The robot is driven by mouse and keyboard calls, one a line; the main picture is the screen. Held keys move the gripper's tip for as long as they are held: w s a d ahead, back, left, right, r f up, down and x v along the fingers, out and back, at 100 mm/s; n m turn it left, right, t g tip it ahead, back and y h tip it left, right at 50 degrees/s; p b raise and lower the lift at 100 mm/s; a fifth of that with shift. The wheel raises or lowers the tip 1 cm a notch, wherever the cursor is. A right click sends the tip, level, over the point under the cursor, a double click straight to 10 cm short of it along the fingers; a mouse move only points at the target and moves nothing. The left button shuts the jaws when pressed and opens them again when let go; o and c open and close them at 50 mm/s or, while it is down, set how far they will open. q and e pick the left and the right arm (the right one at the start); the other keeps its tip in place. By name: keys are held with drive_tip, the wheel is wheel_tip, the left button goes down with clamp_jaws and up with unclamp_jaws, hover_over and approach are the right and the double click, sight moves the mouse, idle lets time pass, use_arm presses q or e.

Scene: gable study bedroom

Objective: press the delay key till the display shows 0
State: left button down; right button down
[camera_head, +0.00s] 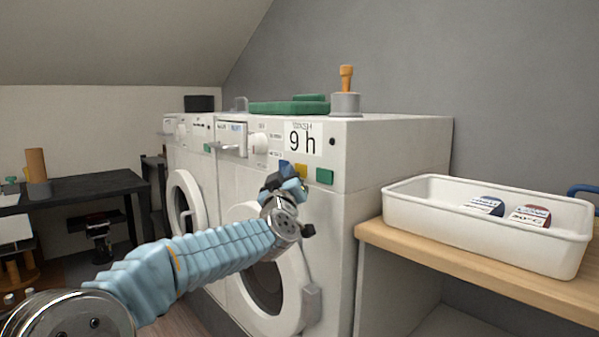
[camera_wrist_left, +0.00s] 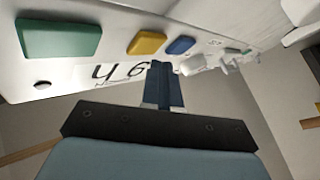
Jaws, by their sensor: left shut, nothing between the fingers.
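The front washing machine (camera_head: 345,210) has a white display (camera_head: 303,139) that reads "9 h". Below it sit a blue key (camera_head: 285,168), a yellow key (camera_head: 300,171) and a green key (camera_head: 325,176); I cannot read which is the delay key. My left gripper (camera_head: 286,182) is shut and empty, just below the blue and yellow keys. In the left wrist view the gripper (camera_wrist_left: 160,72) points at the panel, which appears upside down with the green key (camera_wrist_left: 60,38), yellow key (camera_wrist_left: 147,42) and blue key (camera_wrist_left: 180,45). I cannot tell whether the fingertips touch the panel. My right gripper is out of view.
A second washer (camera_head: 185,165) stands beyond the first. A green folded item (camera_head: 289,107) and a grey pot with an orange handle (camera_head: 346,103) are on top. A white tray (camera_head: 420,205) sits on a wooden counter (camera_head: 480,275) at right. A black table (camera_head: 85,188) stands at left.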

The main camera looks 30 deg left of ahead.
use_arm(q)
drive_tip(key=shift+w+d, duration=0.2)
drive_tip(key=shift+w, duration=0.2)
drive_tip(key=shift+w+d+p, duration=0.15)
drive_tip(key=shift+w+p, duration=0.2)
drive_tip(key=shift+p, duration=0.05)
idle(0.6)
drive_tip(key=shift+s, duration=0.15)
drive_tip(key=shift+s+a+b, duration=0.3)
drive_tip(key=shift+s+b, duration=0.15)
drive_tip(key=shift+s, duration=0.1)
idle(0.3)
drive_tip(key=s, duration=0.1)
drive_tip(key=s+a+b, duration=0.1)
drive_tip(key=s, duration=0.1)
drive_tip(key=s+a+b, duration=0.1)
drive_tip(key=shift+s, duration=0.35)
